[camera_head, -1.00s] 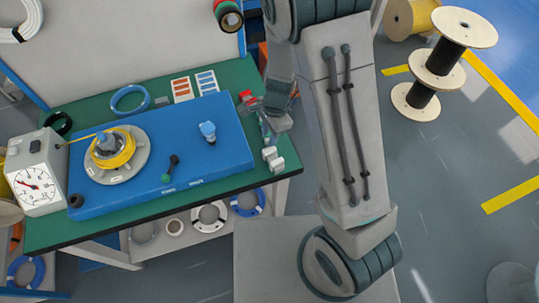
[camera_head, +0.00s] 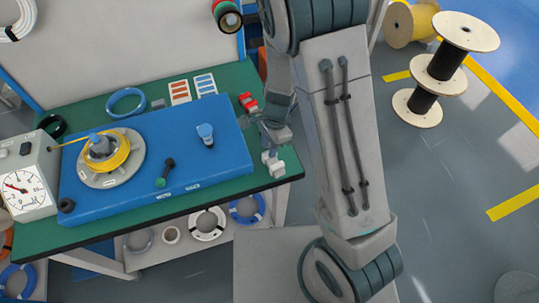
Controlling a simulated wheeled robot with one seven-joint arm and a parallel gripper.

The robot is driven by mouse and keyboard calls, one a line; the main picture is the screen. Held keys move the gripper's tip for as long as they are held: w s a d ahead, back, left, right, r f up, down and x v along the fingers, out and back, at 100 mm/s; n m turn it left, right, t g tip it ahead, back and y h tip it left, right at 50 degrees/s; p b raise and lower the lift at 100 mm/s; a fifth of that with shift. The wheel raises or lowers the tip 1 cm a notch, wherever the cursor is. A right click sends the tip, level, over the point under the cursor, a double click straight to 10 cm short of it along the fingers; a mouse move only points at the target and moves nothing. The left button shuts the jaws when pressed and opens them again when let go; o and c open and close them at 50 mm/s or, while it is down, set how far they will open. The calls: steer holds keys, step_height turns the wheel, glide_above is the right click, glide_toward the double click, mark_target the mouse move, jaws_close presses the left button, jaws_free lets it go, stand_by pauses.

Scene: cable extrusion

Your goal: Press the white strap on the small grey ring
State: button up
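A small grey ring (camera_head: 139,239) lies on the shelf under the workbench, at its left part. It is partly shaded by the bench edge. I cannot make out a white strap on it at this size. My gripper (camera_head: 273,163) hangs at the right end of the green bench top, above and right of the ring and well apart from it. Its pale tips show near the bench's front right corner. I see nothing held, and the gap between the tips is too small to judge.
The bench (camera_head: 225,192) carries a blue board (camera_head: 215,160) with a yellow coil (camera_head: 118,150), and a dial box (camera_head: 35,165). A white ring (camera_head: 208,223), blue rings (camera_head: 247,208) and a tape roll (camera_head: 171,235) share the shelf. A wooden spool (camera_head: 425,108) stands right on open floor.

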steer(key=shift+f+b, duration=1.1)
steer(key=shift+f, duration=0.3)
steer(key=shift+r, duration=0.25)
steer(key=c, duration=0.6)
steer(key=shift+r+p, duration=0.1)
steer(key=shift+p, duration=0.25)
step_height(320, 180, up, 8)
steer(key=p, duration=0.7)
